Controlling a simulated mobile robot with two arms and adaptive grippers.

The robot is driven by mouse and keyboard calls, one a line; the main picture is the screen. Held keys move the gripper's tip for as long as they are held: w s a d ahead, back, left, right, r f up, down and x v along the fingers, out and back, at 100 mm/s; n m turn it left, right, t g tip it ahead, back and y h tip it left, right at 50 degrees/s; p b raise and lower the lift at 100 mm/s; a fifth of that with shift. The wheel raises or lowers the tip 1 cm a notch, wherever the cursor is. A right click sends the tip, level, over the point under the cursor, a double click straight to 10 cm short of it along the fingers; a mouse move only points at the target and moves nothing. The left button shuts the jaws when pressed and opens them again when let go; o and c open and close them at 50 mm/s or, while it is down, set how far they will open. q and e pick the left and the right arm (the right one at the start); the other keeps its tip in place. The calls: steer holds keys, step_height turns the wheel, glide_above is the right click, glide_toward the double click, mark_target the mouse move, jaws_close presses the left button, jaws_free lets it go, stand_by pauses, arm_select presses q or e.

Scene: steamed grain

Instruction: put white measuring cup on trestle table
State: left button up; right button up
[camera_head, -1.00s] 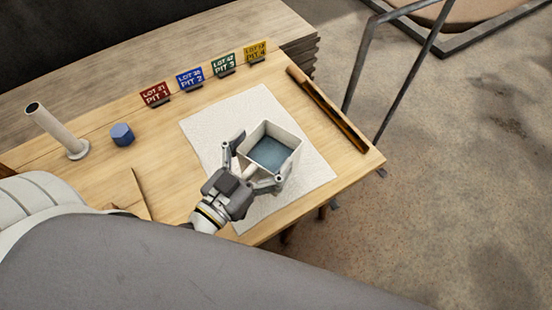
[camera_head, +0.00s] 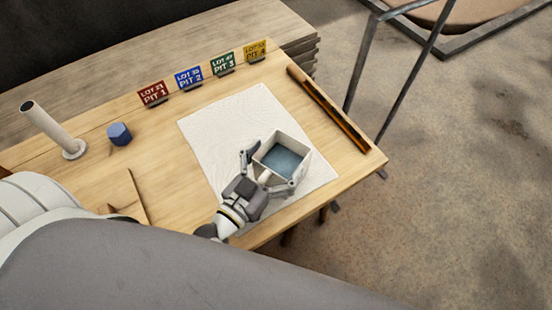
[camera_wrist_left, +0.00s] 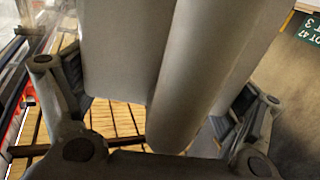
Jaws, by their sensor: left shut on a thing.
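The white measuring cup (camera_head: 301,168) is a square, open-topped cup with a blue-grey inside. In the head view it is over the white sheet on the wooden trestle table (camera_head: 165,165). My left gripper (camera_head: 268,174) is shut on the cup's pale handle, with one finger on each side. In the left wrist view the pale, rounded handle (camera_wrist_left: 175,75) fills the space between the fingers. The cup looks roughly upright. I cannot tell whether its base touches the sheet. My right gripper is not in view.
The white sheet (camera_head: 215,135) covers the table's right half. A dark wooden strip (camera_head: 328,108) lies along the right edge. Red, blue, green and yellow pit signs (camera_head: 188,78) line the back. A blue hexagonal block (camera_head: 119,134) and a white tube on a base (camera_head: 55,130) are left.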

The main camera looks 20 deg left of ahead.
arm_select(q)
steer(key=shift+s+f+b, duration=0.1)
steer(key=shift+f+b, duration=0.2)
steer(key=shift+f, duration=0.35)
steer(key=o, duration=1.8)
steer(key=shift+f, duration=0.2)
steer(key=shift+r, duration=0.1)
steer(key=shift+r, duration=0.1)
steer(key=shift+r, duration=0.3)
steer(key=r, duration=0.1)
steer(key=b, duration=0.2)
glide_toward(259, 183)
steer(key=shift+x, duration=2.2)
